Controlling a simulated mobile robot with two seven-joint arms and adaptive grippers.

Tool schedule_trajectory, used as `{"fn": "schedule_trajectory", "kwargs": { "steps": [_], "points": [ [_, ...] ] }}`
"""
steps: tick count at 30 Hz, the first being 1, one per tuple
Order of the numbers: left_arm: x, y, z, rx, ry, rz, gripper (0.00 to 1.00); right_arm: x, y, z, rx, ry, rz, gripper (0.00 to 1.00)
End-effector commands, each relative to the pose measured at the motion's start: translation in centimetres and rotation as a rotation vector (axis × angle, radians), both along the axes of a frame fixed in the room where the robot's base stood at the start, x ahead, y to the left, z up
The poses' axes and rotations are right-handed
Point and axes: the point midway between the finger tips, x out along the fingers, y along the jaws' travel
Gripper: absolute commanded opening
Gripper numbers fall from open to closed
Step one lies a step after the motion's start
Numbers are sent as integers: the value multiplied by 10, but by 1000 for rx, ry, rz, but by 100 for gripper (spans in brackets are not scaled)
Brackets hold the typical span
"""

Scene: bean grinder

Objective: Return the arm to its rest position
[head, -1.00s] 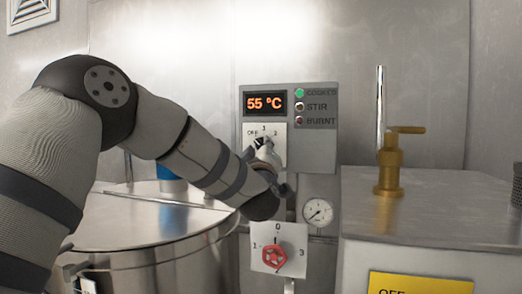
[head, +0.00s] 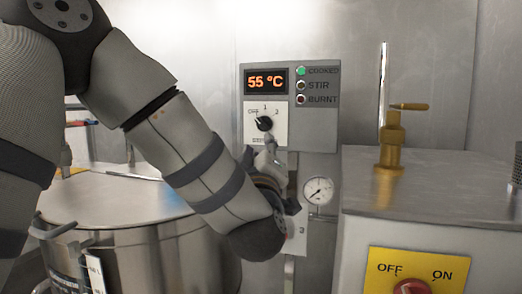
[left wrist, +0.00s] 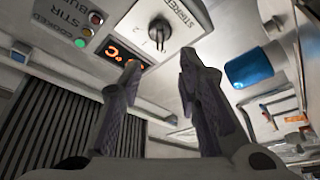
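My left arm (head: 200,160) comes in from the left and bends down across the pot. My left gripper (head: 268,158) is just below the black stirrer knob (head: 264,123) on the wall panel, apart from it. In the left wrist view the two fingers of the left gripper (left wrist: 160,72) stand apart with nothing between them. The knob (left wrist: 159,32) is beyond the fingertips there. The knob's pointer is turned toward the upper left, by OFF. The display (head: 266,80) reads 55 °C and the green COOKED light is lit. My right gripper is not in view.
A large steel pot (head: 160,255) with a flat lid stands under my arm. A pressure gauge (head: 318,190) is right of the gripper. A steel box (head: 440,205) with a brass valve (head: 390,145) stands at right. The red lower valve is hidden behind my forearm.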

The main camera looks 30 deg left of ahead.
Motion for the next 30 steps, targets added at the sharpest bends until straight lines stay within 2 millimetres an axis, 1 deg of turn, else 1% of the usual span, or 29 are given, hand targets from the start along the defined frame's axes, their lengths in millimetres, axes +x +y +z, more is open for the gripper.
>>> {"fn": "schedule_trajectory", "kwargs": {
  "steps": [8,10,11,13,14,15,17,18,20,21,23,24,26,27,29,30],
  "points": [
    [1,0,0,0,0,0,31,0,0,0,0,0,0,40],
    [2,-1,-6,5,18,-5,31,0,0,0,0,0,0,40],
    [4,-2,-15,10,41,-12,31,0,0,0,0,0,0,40],
    [10,-9,-53,36,146,-49,31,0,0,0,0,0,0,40],
    [12,-13,-78,51,213,-71,31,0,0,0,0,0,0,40],
    [13,-20,-115,75,315,-109,31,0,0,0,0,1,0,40],
    [7,-29,-175,109,480,-170,31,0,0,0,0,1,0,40],
    [-2,-36,-215,130,588,-215,31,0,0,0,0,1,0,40],
    [-21,-45,-271,157,750,-279,31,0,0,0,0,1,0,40],
    [-38,-50,-307,173,856,-325,31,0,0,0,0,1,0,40],
    [-70,-57,-357,194,1014,-395,31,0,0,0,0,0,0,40],
    [-96,-61,-389,204,1121,-444,31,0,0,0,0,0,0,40],
    [-138,-67,-430,220,1278,-520,31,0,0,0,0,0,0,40],
    [-170,-70,-455,226,1383,-572,31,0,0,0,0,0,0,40],
    [-220,-73,-486,231,1536,-652,31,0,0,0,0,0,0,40],
    [-253,-75,-501,233,1632,-705,31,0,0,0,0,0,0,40]
  ]
}}
